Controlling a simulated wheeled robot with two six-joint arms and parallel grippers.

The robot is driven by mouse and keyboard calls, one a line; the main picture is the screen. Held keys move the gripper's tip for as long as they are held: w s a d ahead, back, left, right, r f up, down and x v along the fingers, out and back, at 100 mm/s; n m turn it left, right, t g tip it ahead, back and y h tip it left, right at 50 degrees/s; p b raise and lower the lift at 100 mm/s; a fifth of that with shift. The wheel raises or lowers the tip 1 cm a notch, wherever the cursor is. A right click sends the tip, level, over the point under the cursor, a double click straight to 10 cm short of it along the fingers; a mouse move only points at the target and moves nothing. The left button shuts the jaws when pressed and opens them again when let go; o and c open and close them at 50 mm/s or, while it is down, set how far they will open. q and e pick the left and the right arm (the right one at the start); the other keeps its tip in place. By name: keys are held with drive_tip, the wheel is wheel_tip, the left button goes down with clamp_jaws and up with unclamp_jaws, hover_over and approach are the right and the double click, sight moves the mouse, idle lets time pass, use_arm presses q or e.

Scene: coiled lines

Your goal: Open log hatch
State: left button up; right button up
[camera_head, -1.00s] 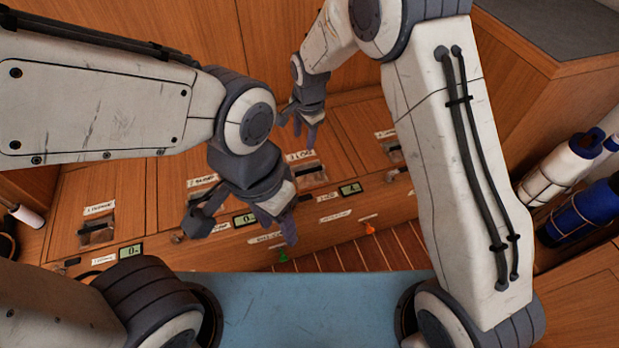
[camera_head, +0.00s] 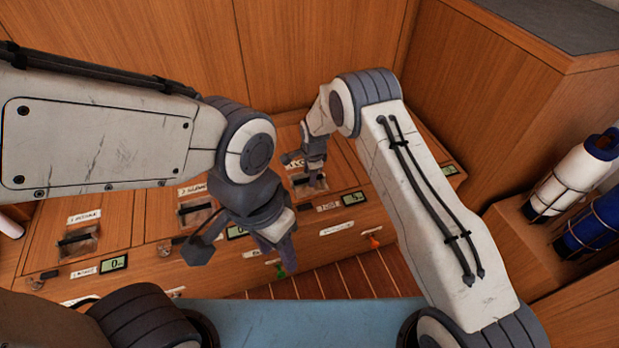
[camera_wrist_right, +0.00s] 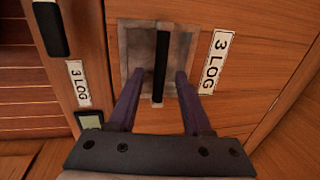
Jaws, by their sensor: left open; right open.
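The log hatch (camera_head: 342,168) is a wooden lid labelled "3 LOG", lying flat in the row of lids. Its black bar handle (camera_wrist_right: 161,62) crosses a square metal recess (camera_wrist_right: 132,45). My right gripper (camera_head: 316,178) is over this recess. In the right wrist view the right gripper (camera_wrist_right: 159,85) is open, with one purple finger on each side of the bar; contact with the bar cannot be told. The hatch looks closed. My left gripper (camera_head: 240,255) is open and empty, in front of the second lid and partly hiding it.
Lids with similar recessed handles lie to the left, including the first lid (camera_head: 45,238). The front panel carries small displays (camera_head: 354,199), a green tag (camera_head: 281,271) and an orange tag (camera_head: 374,243). A wooden cabinet (camera_head: 490,90) and strapped cylinders (camera_head: 575,175) stand at right.

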drive_tip(key=shift+f, duration=0.35)
clamp_jaws()
idle(1.2)
